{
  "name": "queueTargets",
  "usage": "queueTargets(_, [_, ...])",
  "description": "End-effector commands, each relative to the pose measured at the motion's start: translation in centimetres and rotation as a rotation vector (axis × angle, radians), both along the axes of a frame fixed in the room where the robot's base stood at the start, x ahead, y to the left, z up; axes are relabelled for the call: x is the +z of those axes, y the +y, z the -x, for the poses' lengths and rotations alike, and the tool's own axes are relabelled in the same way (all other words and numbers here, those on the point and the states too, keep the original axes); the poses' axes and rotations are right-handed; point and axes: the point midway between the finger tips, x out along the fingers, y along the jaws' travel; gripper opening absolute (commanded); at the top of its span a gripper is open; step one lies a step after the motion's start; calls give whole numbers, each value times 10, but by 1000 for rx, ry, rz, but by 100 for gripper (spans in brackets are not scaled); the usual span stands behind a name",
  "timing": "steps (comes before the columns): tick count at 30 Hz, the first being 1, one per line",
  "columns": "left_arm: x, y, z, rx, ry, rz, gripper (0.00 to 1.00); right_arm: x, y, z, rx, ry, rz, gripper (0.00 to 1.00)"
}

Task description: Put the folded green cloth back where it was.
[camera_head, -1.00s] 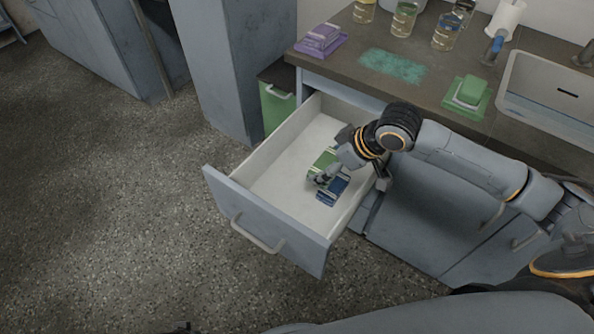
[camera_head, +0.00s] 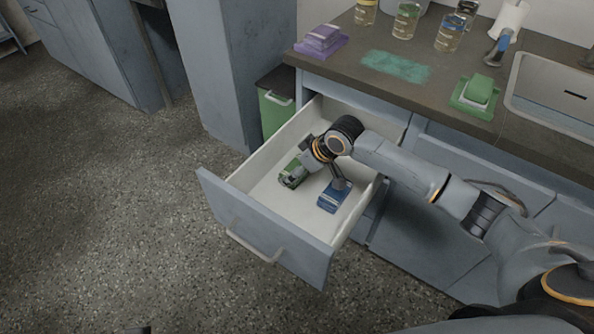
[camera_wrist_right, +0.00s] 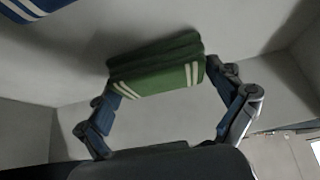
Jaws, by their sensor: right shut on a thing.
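The folded green cloth (camera_head: 290,174) with pale stripes is inside the open drawer (camera_head: 262,234), toward its left side. My right gripper (camera_head: 297,168) reaches down into the drawer and is shut on this cloth. In the right wrist view the green cloth (camera_wrist_right: 155,68) sits between the two fingers of the right gripper (camera_wrist_right: 165,78). I cannot tell whether the cloth touches the drawer floor. A folded blue striped cloth (camera_head: 334,196) lies on the drawer floor to the right, apart from the green one. My left gripper is not in view.
The drawer floor between and around the cloths is bare. On the counter (camera_head: 437,97) are purple cloths (camera_head: 321,38), a teal patch (camera_head: 396,67), a green sponge-like block on a green cloth (camera_head: 478,91), several jars and a sink (camera_head: 560,90). A green bin (camera_head: 275,112) stands behind the drawer.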

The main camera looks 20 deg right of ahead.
Motion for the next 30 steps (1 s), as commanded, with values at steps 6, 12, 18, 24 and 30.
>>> queueTargets(6, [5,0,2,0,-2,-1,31,-4,0,0,0,-1,-1,64])
queueTargets(12, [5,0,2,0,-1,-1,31,-7,0,0,1,1,-1,64])
queueTargets(18, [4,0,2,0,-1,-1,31,-7,0,0,0,0,0,100])
queueTargets(24, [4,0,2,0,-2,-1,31,-7,0,0,0,0,0,100])
queueTargets(30, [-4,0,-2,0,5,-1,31,8,-5,5,0,-2,1,100])
